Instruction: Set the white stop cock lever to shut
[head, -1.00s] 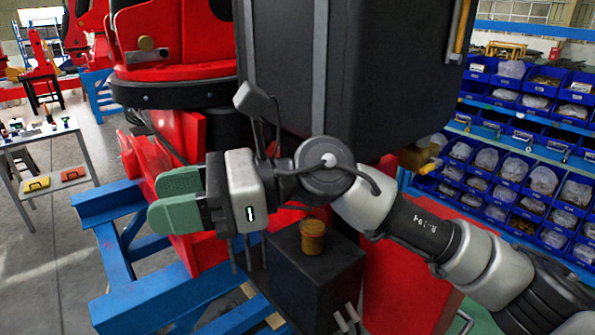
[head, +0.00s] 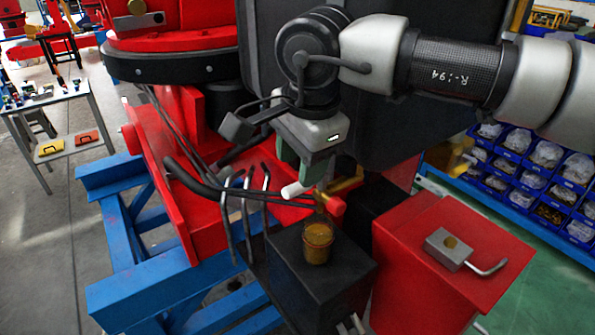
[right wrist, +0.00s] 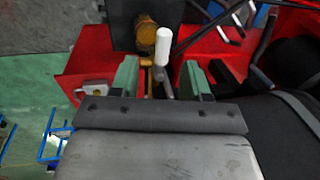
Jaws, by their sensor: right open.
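The white stop cock lever (head: 297,189) points down and left in the head view, just below my right gripper (head: 301,168). In the right wrist view the white handle (right wrist: 163,45) stands upright beyond the open green fingers of my right gripper (right wrist: 160,82). Its grey lower end lies in the gap between them, and I cannot tell whether either finger touches it. A brass fitting (head: 347,185) shows beside the lever, partly hidden by the gripper. My left gripper is out of view.
A black box (head: 290,275) with a brass cap (head: 317,243) stands just below the lever. Bent grey rods and black hoses run close on the left. A red box (head: 425,285) carries a grey block (head: 447,250) with a bent rod. A large black housing (head: 400,130) is behind my arm.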

